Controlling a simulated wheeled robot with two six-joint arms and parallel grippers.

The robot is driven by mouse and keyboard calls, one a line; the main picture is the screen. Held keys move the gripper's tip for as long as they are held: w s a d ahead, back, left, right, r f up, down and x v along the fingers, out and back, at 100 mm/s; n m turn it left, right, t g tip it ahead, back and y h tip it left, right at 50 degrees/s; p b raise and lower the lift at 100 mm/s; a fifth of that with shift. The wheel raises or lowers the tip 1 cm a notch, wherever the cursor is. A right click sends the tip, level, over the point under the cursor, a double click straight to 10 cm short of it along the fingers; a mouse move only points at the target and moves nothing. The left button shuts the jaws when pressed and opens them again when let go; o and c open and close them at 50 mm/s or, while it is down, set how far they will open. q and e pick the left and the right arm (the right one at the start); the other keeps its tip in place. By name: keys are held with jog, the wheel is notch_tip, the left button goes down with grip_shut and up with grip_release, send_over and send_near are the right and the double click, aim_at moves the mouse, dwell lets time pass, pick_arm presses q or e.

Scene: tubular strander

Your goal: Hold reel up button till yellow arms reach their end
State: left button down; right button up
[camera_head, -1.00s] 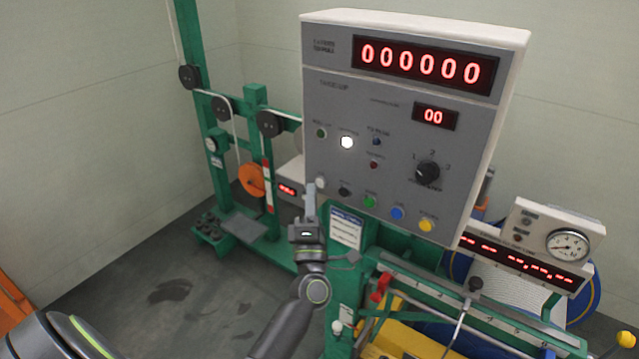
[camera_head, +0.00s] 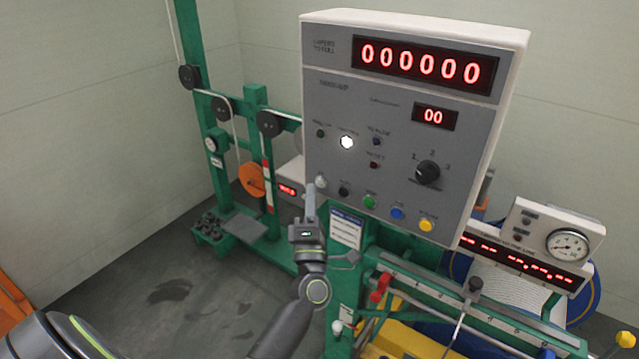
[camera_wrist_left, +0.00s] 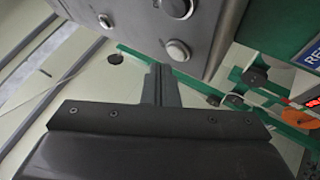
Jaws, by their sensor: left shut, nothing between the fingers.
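The grey control panel (camera_head: 400,130) has a bottom row of round buttons: white (camera_head: 320,182), black (camera_head: 343,191), green (camera_head: 369,201), blue (camera_head: 397,213) and yellow (camera_head: 426,225). Their labels are too small to read, so I cannot tell which is reel up. My left gripper (camera_head: 311,189) is shut and empty, its tips pointing up beside the white button. In the left wrist view the closed fingers (camera_wrist_left: 160,72) are just below and left of a pale button (camera_wrist_left: 178,50), seemingly apart from it. Yellow machine parts (camera_head: 415,338) show low down, partly hidden. My right gripper is out of view.
The counter (camera_head: 422,66) reads 000000. A green frame with pulleys (camera_head: 222,109) stands left. A gauge box (camera_head: 556,240) stands right. Open floor (camera_head: 180,300) lies at lower left.

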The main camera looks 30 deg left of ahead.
pick_arm(q)
jog(key=shift+w, duration=0.1)
dwell(0.3)
jog(key=shift+w, duration=0.35)
